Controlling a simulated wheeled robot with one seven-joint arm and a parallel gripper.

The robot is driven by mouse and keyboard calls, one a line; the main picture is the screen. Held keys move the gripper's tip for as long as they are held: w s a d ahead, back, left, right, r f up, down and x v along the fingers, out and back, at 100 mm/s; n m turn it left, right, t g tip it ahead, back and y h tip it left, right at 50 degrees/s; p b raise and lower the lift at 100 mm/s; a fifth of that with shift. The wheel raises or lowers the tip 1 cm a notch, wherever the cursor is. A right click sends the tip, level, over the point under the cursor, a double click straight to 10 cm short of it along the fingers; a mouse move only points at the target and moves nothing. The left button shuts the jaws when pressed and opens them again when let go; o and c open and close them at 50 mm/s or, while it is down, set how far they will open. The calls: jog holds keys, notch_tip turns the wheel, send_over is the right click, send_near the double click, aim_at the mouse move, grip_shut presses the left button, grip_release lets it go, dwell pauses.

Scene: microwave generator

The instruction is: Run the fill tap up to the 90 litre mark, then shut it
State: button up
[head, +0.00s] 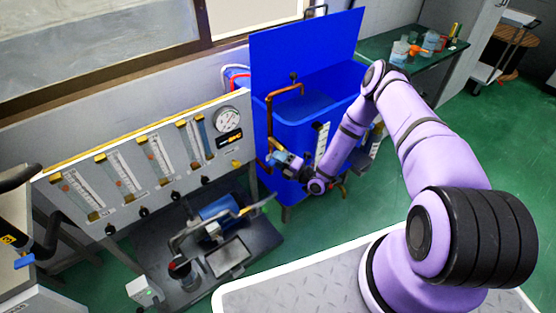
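The blue tank (345,112) stands at the back centre with its tall back panel upright and its top open. A darker blue water-like surface shows inside, but its level against the marks is too small to tell. A white level scale (322,143) is on its front; its figures cannot be read. A copper fill pipe (270,112) runs up the tank's left side and bends over the rim. My gripper (279,157) is low at this pipe, beside or at the tap, which it mostly hides. I cannot tell whether its fingers are closed on the tap handle.
A flowmeter panel (110,212) with a round dial gauge (228,118) stands left of the tank. A pump unit (218,212) sits on a dark base in front of it. A green bench (385,50) with bottles is behind right. Green floor is free at right.

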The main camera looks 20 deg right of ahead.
grip_shut()
